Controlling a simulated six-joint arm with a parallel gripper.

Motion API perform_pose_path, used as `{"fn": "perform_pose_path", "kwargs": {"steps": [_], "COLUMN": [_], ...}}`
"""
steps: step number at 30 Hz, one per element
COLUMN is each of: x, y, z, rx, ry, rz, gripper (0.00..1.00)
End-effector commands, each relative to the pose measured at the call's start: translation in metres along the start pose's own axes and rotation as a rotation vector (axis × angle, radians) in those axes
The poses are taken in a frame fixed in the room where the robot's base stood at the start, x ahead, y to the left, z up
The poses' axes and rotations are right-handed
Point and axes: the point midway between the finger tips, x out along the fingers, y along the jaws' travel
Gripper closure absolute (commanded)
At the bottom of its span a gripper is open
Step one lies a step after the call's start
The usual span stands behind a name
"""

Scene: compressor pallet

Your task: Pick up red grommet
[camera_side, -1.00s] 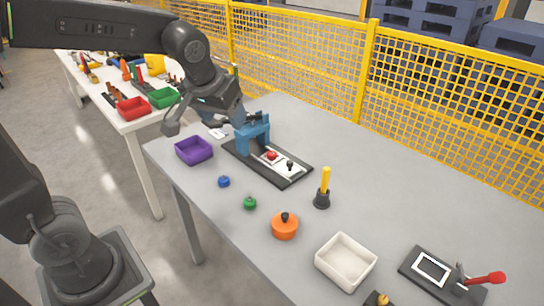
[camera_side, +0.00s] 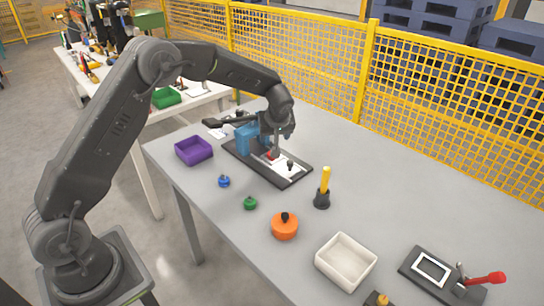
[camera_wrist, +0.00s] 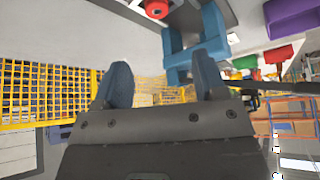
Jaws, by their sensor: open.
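The red grommet (camera_side: 272,155) sits on a white plate of the black-based fixture (camera_side: 292,180), in front of a blue frame (camera_side: 245,138). In the side view my gripper (camera_side: 273,143) hangs above the grommet, close beside the blue frame, and partly hides both. In the wrist view the grommet (camera_wrist: 157,8) is cut off at the top edge, beyond my spread fingers (camera_wrist: 162,75). Nothing is between the fingers. The blue frame (camera_wrist: 193,45) shows just past the right finger. I cannot tell the exact gap between fingertips and grommet.
A black knob (camera_side: 290,164) stands beside the grommet. Around the fixture are a purple bin (camera_side: 194,151), blue (camera_side: 224,181) and green (camera_side: 250,203) pieces, an orange pot (camera_side: 285,228), a yellow-handled tool (camera_side: 324,188) and a white bin (camera_side: 346,262). A yellow fence (camera_side: 440,90) runs behind.

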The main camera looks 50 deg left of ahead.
Motion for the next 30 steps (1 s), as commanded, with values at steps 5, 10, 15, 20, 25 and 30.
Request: {"fn": "perform_pose_path", "kwargs": {"steps": [5, 10, 15, 20, 25, 30], "x": [0.036, 0.055, 0.066, 0.09, 0.107, 0.11], "y": [0.0, 0.0, 0.001, 0.002, 0.003, 0.003], "z": [0.001, 0.001, 0.001, 0.002, 0.002, 0.002], "rx": [-0.001, 0.001, 0.002, 0.002, 0.002, 0.002], "ry": [-0.002, -0.002, -0.002, -0.002, 0.0, 0.0], "rz": [-0.001, 0.0, 0.0, -0.002, 0.001, 0.002], "gripper": [0.35, 0.35, 0.35, 0.35, 0.35, 0.35]}}
